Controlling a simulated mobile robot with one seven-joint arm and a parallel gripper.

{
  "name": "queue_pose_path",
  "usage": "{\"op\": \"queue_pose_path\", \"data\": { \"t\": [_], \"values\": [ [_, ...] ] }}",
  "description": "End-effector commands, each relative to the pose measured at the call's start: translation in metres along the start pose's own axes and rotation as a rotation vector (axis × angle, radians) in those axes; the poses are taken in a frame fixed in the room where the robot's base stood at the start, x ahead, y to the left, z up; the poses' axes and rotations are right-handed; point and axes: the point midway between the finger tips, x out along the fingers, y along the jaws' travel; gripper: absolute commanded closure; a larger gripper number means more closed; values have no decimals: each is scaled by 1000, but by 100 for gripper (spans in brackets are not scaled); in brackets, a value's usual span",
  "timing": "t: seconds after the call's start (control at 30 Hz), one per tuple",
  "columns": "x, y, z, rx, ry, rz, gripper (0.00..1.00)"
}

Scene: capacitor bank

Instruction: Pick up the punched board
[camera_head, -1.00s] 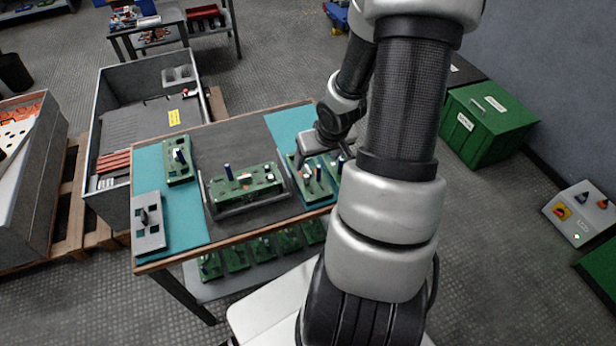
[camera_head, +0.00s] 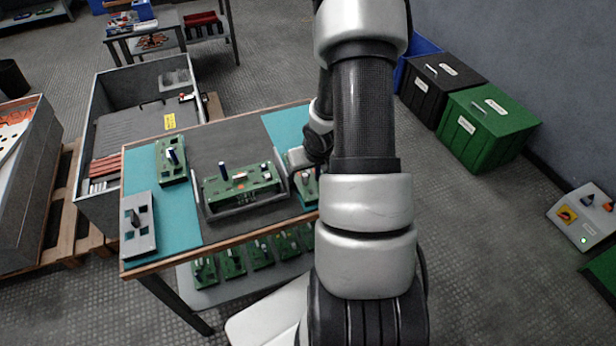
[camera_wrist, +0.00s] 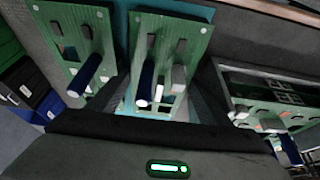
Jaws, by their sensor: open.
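A grey board with dark square openings and an upright knob, which may be the punched board (camera_head: 139,227), lies at the left front of the table in the head view. Green boards with upright parts also have dark openings, so I cannot tell for sure which is meant. My gripper (camera_head: 301,163) is over the right end of the table, near a green board (camera_head: 308,188). In the wrist view my gripper (camera_wrist: 158,98) is open, with a green board (camera_wrist: 190,38) ahead of it and another green board (camera_wrist: 72,22) at left. My arm hides part of the right side.
A green board (camera_head: 240,188) sits in a grey holder mid-table; another green board (camera_head: 170,160) lies behind the grey one. Several green boards stand on the lower shelf (camera_head: 190,300). A grey bin (camera_head: 87,205) is left; a green box (camera_head: 485,130) and black box (camera_head: 428,95) stand right.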

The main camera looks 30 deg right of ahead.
Motion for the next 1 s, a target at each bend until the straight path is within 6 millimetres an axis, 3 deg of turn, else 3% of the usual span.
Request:
{"op": "queue_pose_path", "data": {
  "t": [0.13, 0.33, 0.63, 1.0],
  "values": [
    [-1, 0, 0, 0, 0, 0, 28],
    [-1, 0, 0, 0, 1, 0, 58],
    [-10, 1, -4, 2, 3, 0, 58],
    [-76, 1, -32, 3, 3, 1, 58]
  ]
}}
